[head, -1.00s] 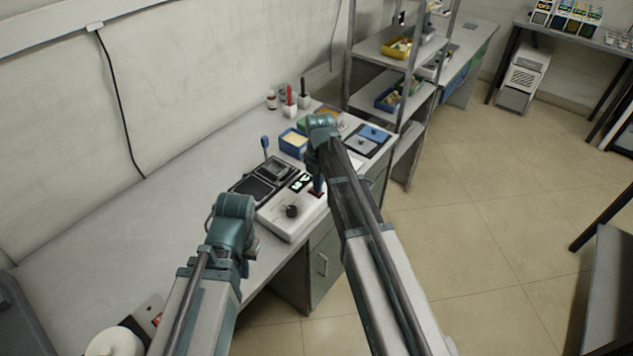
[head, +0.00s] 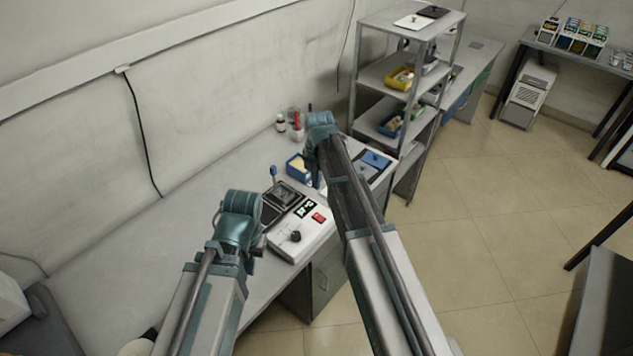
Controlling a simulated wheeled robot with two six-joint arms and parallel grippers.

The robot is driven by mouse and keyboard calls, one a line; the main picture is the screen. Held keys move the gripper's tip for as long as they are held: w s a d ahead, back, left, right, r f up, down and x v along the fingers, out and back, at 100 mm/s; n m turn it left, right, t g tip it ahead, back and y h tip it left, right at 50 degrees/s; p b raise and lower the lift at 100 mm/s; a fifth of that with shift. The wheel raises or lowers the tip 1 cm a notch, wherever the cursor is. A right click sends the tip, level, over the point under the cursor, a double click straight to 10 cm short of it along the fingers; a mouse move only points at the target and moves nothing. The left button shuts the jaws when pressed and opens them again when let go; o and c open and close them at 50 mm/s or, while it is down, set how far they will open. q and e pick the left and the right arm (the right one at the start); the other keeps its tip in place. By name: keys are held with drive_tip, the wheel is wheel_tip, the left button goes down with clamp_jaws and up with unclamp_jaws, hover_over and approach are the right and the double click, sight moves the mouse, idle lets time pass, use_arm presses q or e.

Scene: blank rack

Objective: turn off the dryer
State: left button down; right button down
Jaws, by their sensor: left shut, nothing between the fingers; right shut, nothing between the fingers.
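The dryer is a white box (head: 301,240) on the grey bench, with a black knob, a small lit display (head: 304,209) and a red switch (head: 319,217) that looks bright red. A black plate unit with a blue-tipped lever (head: 281,197) adjoins its far side. My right gripper (head: 320,178) points down beyond the switch, apart from it, largely hidden behind its own wrist; it is shut and empty. My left gripper (head: 257,244) is at the dryer's left side, mostly hidden by its wrist; it is shut and empty. I cannot tell whether it touches the dryer.
A blue bin (head: 297,168) and small bottles (head: 280,123) stand further along the bench. A metal shelf rack (head: 407,85) rises beyond the bench end. The bench left of the dryer is largely clear. Open floor lies to the right.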

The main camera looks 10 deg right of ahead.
sight(316, 215)
idle(0.3)
drive_tip(key=shift+s+d+r+y, duration=0.1)
drive_tip(key=shift+s+d+y, duration=0.2)
drive_tip(key=shift+s+d, duration=0.45)
